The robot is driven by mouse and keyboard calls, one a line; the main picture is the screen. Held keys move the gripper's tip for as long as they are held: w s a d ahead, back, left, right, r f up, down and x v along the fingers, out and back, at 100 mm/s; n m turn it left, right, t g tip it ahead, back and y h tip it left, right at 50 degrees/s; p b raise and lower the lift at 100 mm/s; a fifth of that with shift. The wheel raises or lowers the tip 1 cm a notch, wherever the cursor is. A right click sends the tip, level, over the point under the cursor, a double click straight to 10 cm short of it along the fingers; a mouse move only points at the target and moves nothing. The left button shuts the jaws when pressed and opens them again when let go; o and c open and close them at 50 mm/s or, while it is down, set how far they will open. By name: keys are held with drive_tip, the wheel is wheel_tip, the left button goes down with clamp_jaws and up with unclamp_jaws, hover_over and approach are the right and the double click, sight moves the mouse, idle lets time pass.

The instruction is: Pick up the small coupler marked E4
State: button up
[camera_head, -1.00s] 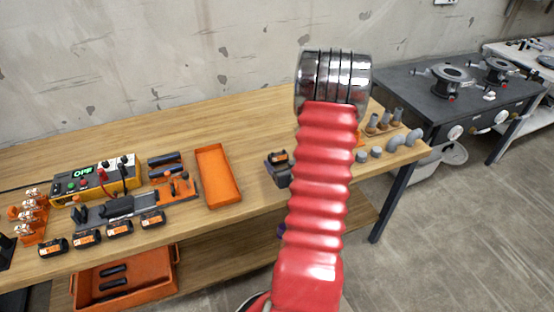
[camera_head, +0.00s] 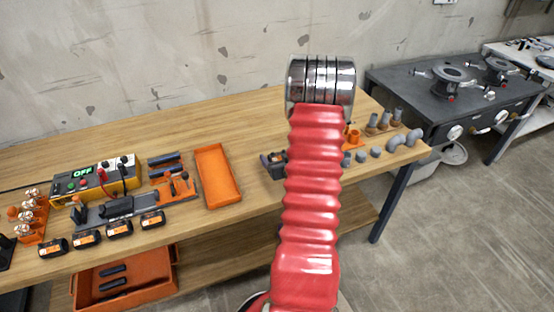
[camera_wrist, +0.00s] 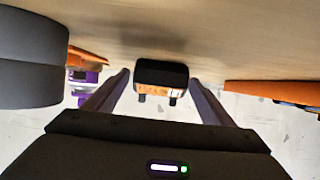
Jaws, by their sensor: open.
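Several small grey couplers and fittings stand at the right end of the wooden bench, among them a short grey piece (camera_head: 376,152). No E4 mark can be read, so I cannot tell which piece carries it. In the wrist view my gripper (camera_wrist: 158,78) is open, its two dark fingers apart. A small black block with an orange label (camera_wrist: 161,75) and two short prongs shows between the fingertips, apart from both. I cannot tell how far beyond them it is. In the head view my red arm hides the gripper.
An orange tray (camera_head: 218,175) lies left of my arm on the bench (camera_head: 250,125). A dark holder (camera_head: 272,165) is partly hidden behind my arm. A yellow power unit (camera_head: 95,182) and several batteries lie further left. In the wrist view a large dark rounded shape (camera_wrist: 30,60) fills the left.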

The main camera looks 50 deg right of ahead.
sight(278, 153)
drive_tip(key=shift+c, duration=0.2)
drive_tip(key=c, duration=1.1)
drive_tip(key=shift+r, duration=5)
